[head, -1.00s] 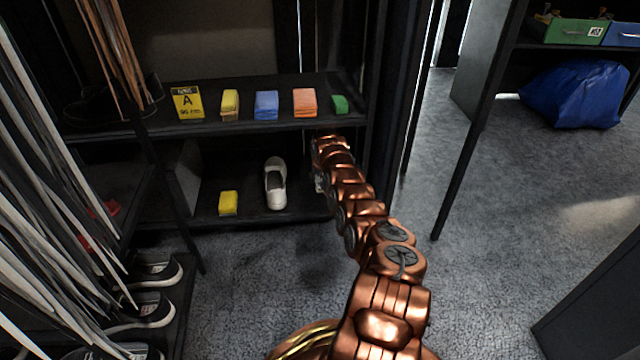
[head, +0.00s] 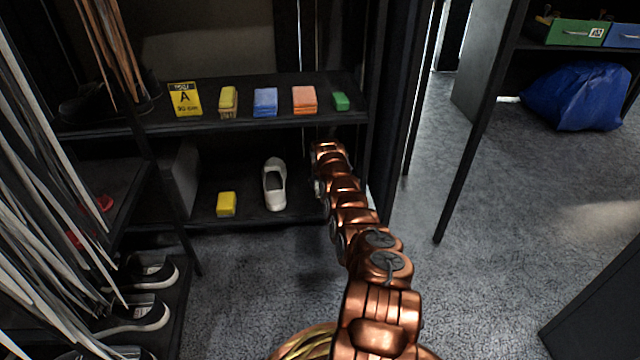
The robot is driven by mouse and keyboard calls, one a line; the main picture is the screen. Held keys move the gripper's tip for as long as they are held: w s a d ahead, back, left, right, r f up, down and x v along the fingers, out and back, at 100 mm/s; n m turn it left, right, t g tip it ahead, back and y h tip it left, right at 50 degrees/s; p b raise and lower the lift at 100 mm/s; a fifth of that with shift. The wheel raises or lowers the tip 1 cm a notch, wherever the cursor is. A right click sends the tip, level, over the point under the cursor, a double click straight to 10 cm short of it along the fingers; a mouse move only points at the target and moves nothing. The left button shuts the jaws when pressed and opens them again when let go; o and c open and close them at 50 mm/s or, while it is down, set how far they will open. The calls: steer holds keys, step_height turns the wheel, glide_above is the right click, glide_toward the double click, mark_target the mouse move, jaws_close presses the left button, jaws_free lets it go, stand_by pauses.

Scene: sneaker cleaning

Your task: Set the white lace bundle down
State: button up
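My copper arm reaches from the bottom of the head view toward the right end of the shelf unit. Its far end is beside the right post, at about the height between the two shelves. My gripper is hidden behind the arm's far links, so its fingers do not show. I cannot make out a separate white lace bundle, in my grip or on the shelves. A white shoe (head: 274,184) stands on the lower shelf (head: 250,216), left of the arm. A yellow block (head: 226,204) lies left of the shoe.
The upper shelf (head: 240,123) holds a yellow "A" card (head: 185,99), a brush-like yellow item (head: 228,102), and blue (head: 265,102), orange (head: 304,100) and green (head: 340,101) blocks. Long white strands (head: 40,210) hang at left. Dark shoes (head: 140,312) stand below. Open floor lies right.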

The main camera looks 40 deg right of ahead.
steer(key=o, duration=0.9)
steer(key=shift+o, duration=0.2)
